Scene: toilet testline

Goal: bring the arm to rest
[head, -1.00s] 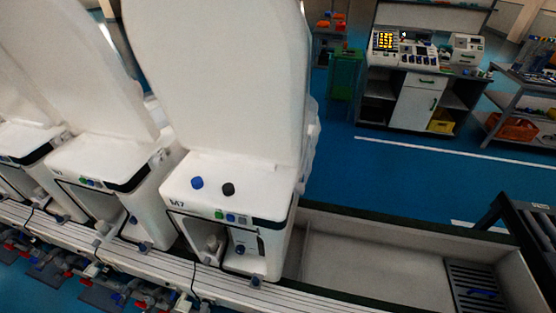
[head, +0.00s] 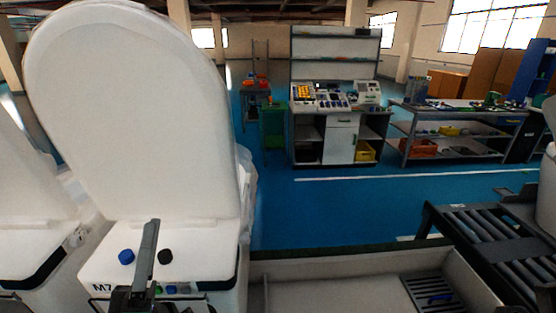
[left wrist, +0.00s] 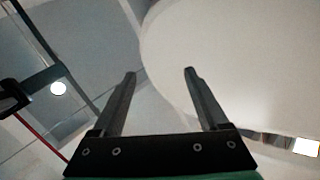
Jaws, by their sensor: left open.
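My left gripper (head: 148,250) rises from the bottom of the head view, in front of the toilet unit marked M7 (head: 222,262). In the left wrist view its two fingers (left wrist: 160,75) are apart with nothing between them. The raised white lid (head: 135,110) of that toilet stands behind the gripper; a large white rounded surface (left wrist: 235,60) fills the right of the left wrist view. A blue knob (head: 126,257) and a black knob (head: 165,257) sit on the unit's top, on either side of the gripper finger. My right gripper does not show.
Another white toilet (head: 30,215) stands at the left. A grey trough (head: 350,268) with a drain grate lies right of the M7 unit, and a roller conveyor (head: 480,235) beyond it. A workbench with instruments (head: 340,130) and a shelf table (head: 450,130) stand behind clear blue floor.

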